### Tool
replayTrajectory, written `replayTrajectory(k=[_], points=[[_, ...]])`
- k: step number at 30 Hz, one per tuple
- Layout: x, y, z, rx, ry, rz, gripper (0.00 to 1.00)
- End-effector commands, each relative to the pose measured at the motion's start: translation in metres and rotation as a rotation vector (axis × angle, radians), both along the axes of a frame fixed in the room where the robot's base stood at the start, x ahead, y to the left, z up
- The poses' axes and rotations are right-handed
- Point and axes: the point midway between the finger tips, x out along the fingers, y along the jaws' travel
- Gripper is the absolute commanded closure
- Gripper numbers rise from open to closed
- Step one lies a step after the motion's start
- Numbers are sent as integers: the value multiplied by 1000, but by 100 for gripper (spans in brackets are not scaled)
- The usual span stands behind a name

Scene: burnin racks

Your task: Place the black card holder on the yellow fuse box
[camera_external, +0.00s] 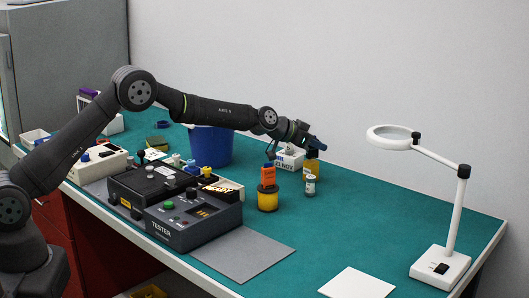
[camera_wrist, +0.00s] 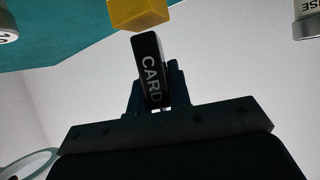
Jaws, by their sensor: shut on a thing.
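My gripper (camera_external: 271,154) is over the right middle of the bench. In the wrist view my gripper (camera_wrist: 153,98) is shut on the black card holder (camera_wrist: 150,62), a narrow black block with CARD in white letters. A yellow block (camera_wrist: 139,12), which looks like the fuse box, lies just beyond the holder's far end. Whether they touch I cannot tell. In the external view the card holder is too small and dark to make out clearly.
The tester (camera_external: 193,222) is at the front left, a lamp (camera_external: 440,262) at the right. Green bench lies free between jar and lamp.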

Motion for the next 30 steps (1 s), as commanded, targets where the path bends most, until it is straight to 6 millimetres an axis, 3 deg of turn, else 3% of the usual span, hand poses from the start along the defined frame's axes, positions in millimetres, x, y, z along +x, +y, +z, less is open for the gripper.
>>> replayTrajectory(k=[14, 15, 18, 30], points=[[0, 0, -10, -1, 0, 0, 100], [0, 0, -11, -1, 0, 0, 79], [0, 0, -10, -2, 0, 0, 61], [-1, 1, -4, -2, -2, 0, 61]])
